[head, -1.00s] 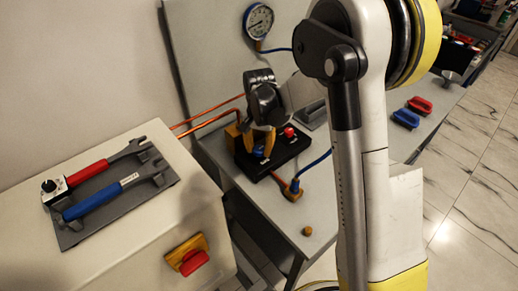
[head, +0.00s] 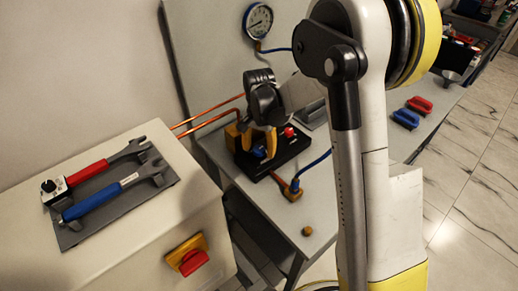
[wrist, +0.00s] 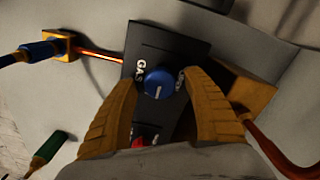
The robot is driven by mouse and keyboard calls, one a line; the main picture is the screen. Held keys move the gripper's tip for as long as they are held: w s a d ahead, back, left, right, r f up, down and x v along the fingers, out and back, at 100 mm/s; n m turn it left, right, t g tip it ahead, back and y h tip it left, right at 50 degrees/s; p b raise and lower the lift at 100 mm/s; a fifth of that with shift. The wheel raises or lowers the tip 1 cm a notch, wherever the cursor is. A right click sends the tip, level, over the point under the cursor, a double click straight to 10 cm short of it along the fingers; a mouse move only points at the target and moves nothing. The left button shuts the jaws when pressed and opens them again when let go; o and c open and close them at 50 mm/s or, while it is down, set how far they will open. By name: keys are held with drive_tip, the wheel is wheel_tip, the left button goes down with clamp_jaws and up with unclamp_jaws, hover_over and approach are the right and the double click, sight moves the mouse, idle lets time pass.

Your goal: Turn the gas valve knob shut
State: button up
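The blue gas knob (wrist: 158,83) sits on a black plate (wrist: 172,45) lettered "GAS" in the wrist view. A short white line shows on the knob's face. My gripper (wrist: 159,79) is open, with one yellow finger on each side of the knob and small gaps visible between fingers and knob. In the head view my gripper (head: 260,143) is over the black plate (head: 295,150), and the blue knob (head: 258,152) shows partly behind its fingers. A red knob (head: 289,132) is on the same plate; in the wrist view my gripper's body partly hides it.
Copper pipe (head: 215,116) and a yellow fitting with a blue hose (head: 318,160) adjoin the plate. A pressure gauge (head: 258,21) is on the back panel. A cabinet at left carries red and blue tools and a red button (head: 193,262). Red and blue handles lie right.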

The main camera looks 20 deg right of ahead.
sight(259, 149)
drive_tip(key=shift+r, duration=0.1)
wheel_tip(259, 149, up, 12)
idle(0.5)
drive_tip(key=s+r+n+t, duration=0.35)
drive_tip(key=s+r, duration=0.35)
drive_tip(key=s, duration=0.4)
drive_tip(key=s+f+n+t, duration=0.1)
drive_tip(key=s+n+t, duration=0.2)
drive_tip(key=s, duration=0.8)
drive_tip(key=shift+f+n+t, duration=0.25)
drive_tip(key=shift+n+t, duration=0.1)
drive_tip(key=shift+n, duration=0.5)
